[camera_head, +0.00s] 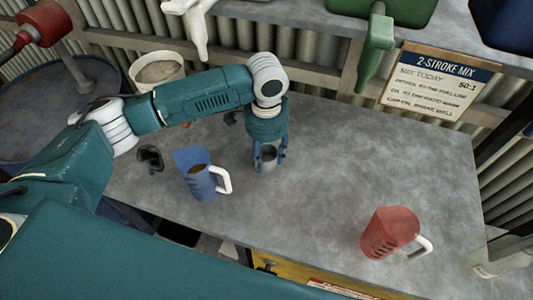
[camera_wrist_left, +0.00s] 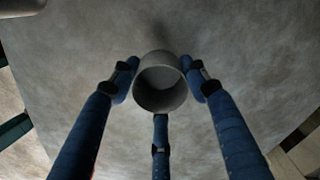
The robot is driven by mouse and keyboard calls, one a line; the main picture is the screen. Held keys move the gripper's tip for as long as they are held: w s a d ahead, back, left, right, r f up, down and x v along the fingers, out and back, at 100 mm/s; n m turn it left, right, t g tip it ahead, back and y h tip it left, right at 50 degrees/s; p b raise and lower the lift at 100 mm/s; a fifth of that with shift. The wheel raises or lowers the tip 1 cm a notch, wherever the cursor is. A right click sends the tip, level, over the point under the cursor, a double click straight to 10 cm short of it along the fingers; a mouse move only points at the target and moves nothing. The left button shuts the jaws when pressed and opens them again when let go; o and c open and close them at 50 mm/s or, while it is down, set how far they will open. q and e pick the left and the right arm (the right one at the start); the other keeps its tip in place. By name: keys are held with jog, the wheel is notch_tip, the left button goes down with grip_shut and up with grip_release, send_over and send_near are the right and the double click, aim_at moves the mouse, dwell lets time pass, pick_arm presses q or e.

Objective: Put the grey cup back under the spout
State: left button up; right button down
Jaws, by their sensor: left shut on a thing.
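The small grey cup (camera_head: 268,153) is between the blue fingers of my left gripper (camera_head: 268,160), low over the grey bench. In the left wrist view the cup (camera_wrist_left: 161,84) has its open mouth toward the camera and looks empty, with three fingers closed around it. I cannot tell whether its base touches the bench. A green spout (camera_head: 375,48) hangs from a green container at the back, right of the cup. A white spout (camera_head: 198,35) hangs at the back left. My right gripper is not in view.
A blue jug (camera_head: 198,183) with a white handle stands close left of my gripper. A red jug (camera_head: 388,232) stands at the front right. A white tub (camera_head: 157,72) and dark small item (camera_head: 150,158) are at left. The bench (camera_head: 330,170) is clear between cup and red jug.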

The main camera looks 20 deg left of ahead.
pick_arm(q)
jog(key=o, duration=0.8)
jog(key=shift+f, duration=0.1)
jog(key=o, duration=0.3)
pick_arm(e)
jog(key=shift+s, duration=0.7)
